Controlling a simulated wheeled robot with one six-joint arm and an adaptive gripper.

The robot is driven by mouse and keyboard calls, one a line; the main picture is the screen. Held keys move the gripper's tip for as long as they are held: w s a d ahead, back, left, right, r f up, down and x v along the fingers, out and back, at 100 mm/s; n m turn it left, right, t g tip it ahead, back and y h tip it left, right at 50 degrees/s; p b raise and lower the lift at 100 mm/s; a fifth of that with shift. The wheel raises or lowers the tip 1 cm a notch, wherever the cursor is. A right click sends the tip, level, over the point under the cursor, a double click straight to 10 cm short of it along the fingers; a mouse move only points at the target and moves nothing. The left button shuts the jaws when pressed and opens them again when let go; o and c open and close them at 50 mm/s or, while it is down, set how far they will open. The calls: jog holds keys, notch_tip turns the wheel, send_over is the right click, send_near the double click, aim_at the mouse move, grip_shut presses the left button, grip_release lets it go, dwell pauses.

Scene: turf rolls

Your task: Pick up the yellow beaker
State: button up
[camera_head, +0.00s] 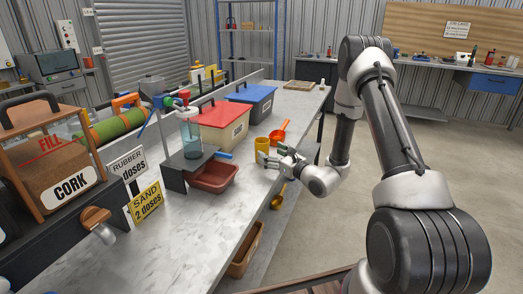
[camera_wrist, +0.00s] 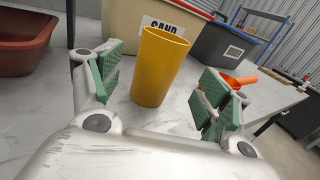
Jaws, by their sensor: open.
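The yellow beaker (camera_head: 262,146) stands upright on the grey bench top, in front of the cream bin with a red lid. In the wrist view the beaker (camera_wrist: 160,68) stands between and just beyond my two green-padded fingers, with bench visible on both sides of it. My gripper (camera_head: 283,160) is open and empty, low over the bench near its right edge. It also shows in the wrist view (camera_wrist: 160,100). The fingers do not appear to touch the beaker.
An orange scoop (camera_head: 280,131) lies close behind the beaker, right of the fingers in the wrist view. The red-lidded sand bin (camera_head: 222,124) and blue-lidded bin (camera_head: 250,98) stand behind. A red-brown tray (camera_head: 213,177) sits to the left. The front bench top is clear.

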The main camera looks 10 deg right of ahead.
aim_at(267, 151)
jog(key=x, duration=0.5)
jog(key=shift+w+a, duration=0.15)
jog(key=c, duration=1.2)
